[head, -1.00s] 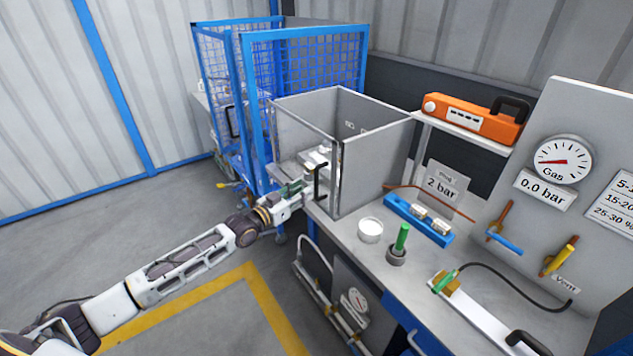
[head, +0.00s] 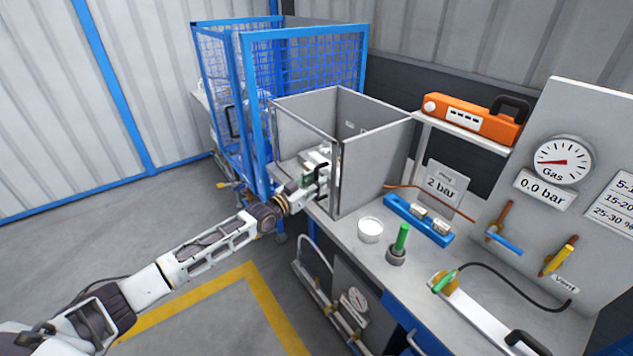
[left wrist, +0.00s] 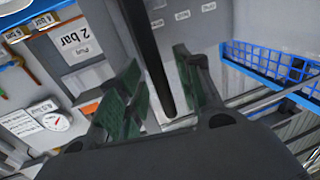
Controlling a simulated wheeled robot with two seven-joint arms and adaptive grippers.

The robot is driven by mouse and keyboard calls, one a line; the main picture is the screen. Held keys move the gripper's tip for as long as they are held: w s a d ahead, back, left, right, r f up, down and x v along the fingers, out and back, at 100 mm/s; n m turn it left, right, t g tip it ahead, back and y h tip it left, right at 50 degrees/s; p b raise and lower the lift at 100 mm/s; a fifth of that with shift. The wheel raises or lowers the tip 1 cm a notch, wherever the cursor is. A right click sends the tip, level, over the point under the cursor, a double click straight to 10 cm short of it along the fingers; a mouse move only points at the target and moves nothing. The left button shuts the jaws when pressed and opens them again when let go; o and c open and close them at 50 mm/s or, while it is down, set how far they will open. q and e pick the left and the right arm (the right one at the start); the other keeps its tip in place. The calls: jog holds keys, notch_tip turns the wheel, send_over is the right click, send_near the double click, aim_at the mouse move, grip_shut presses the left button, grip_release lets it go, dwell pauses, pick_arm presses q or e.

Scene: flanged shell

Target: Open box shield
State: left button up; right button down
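The box shield (head: 375,165) is a grey, see-through-looking box with an open top on the left part of the bench. Its front panel faces my left arm. My left gripper (head: 318,172) is at that panel's right edge, where a dark handle is mostly hidden behind it in the head view. In the left wrist view, the dark bar of the handle (left wrist: 150,55) runs between the two green-padded fingers of my left gripper (left wrist: 158,95). The fingers stand apart, with gaps beside the bar; contact cannot be told. My right gripper is not in view.
A blue mesh cage (head: 305,60) stands behind and left of the box. On the bench to the right are a white round pot (head: 370,229), a green-handled tool (head: 401,240) and a blue tray (head: 418,220). The floor at left is clear.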

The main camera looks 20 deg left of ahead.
pick_arm(q)
jog(key=shift+w+d, duration=0.2)
jog(key=shift+w, duration=0.15)
grip_shut()
dwell(0.3)
